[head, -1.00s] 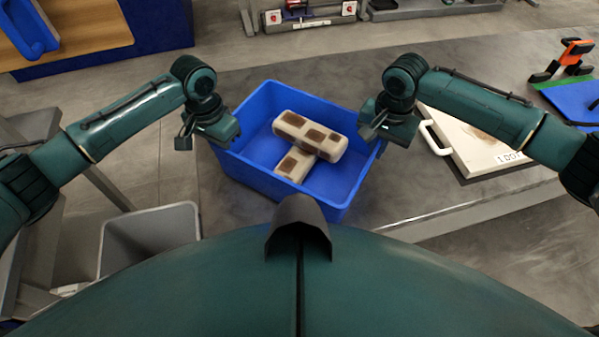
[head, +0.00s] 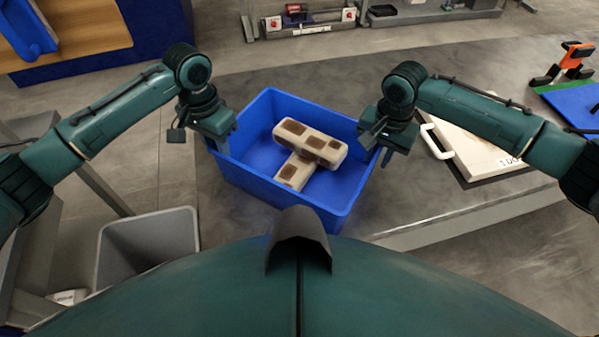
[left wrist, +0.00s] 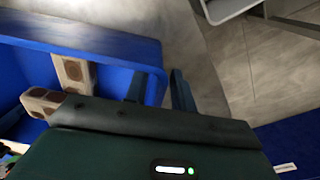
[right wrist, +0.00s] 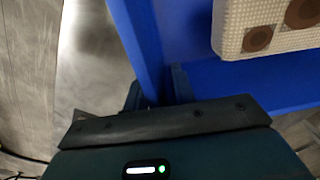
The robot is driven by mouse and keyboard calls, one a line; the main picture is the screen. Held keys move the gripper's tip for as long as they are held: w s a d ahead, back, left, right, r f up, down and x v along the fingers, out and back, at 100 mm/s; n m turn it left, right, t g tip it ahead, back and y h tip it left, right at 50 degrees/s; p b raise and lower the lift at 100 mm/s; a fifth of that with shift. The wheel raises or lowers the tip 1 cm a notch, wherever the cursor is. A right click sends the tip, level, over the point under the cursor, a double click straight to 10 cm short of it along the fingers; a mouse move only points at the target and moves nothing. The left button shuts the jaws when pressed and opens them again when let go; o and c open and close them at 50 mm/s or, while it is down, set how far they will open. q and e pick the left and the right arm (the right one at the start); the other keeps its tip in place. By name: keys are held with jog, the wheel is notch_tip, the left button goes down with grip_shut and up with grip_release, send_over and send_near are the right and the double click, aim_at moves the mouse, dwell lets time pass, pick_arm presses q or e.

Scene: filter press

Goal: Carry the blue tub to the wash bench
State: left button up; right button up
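The blue tub (head: 262,187) stands on the grey table in the head view. Two beige blocks with brown patches lie in it, one across the other. My left gripper (head: 222,145) points down at the tub's left wall. In the left wrist view its fingers (left wrist: 158,90) stand apart, on either side of the wall. My right gripper (head: 386,155) points down at the right wall. In the right wrist view its fingers (right wrist: 157,88) are also apart, with the blue wall between them. I cannot make out which bench is the wash bench.
A white plate with a handle (head: 470,150) lies right of the tub, with a blue board (head: 575,103) and an orange-black tool (head: 573,58) beyond. A grey bin (head: 148,240) stands at lower left. A wood-topped blue bench (head: 90,35) is at upper left.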

pick_arm(q)
notch_tip(320, 180, up, 8)
jog(key=shift+a+r, duration=0.15)
pick_arm(e)
notch_tip(320, 180, up, 12)
jog(key=shift+s+d, duration=0.15)
dwell(0.3)
dwell(0.4)
